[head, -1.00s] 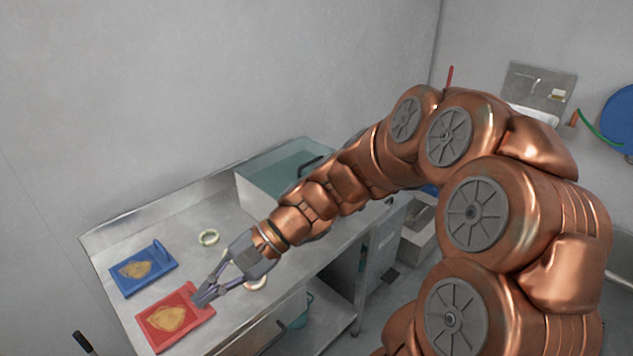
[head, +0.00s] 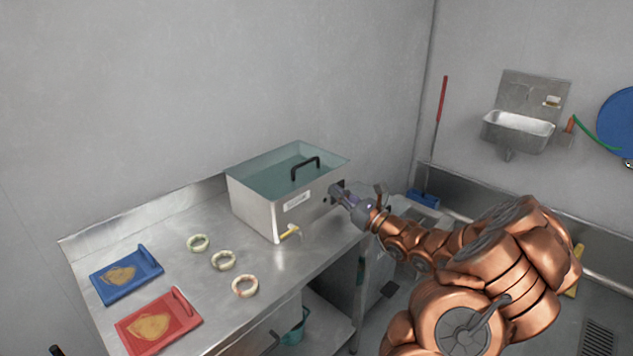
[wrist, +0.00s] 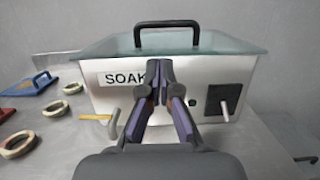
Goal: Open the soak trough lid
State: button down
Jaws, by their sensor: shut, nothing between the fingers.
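The soak trough (head: 262,212) is a steel box at the back right of the steel bench, and its front with a SOAK label fills the wrist view (wrist: 240,75). Its glassy lid (head: 270,176) lies flat on top, closed, with a black bar handle (head: 305,167); the handle also shows in the wrist view (wrist: 168,24).
A yellow-handled tap (head: 290,231) sticks out of the trough's front. Three rings (head: 223,260), a blue tray (head: 127,273) and a red tray (head: 160,324) lie on the bench (head: 190,215). A sink (head: 518,132) hangs on the right wall.

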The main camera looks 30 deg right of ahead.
aim_at(311, 179)
jog(key=p+x, duration=0.2)
jog(key=x, duration=0.8)
jog(key=shift+p, duration=0.3)
jog(key=shift+r, duration=0.1)
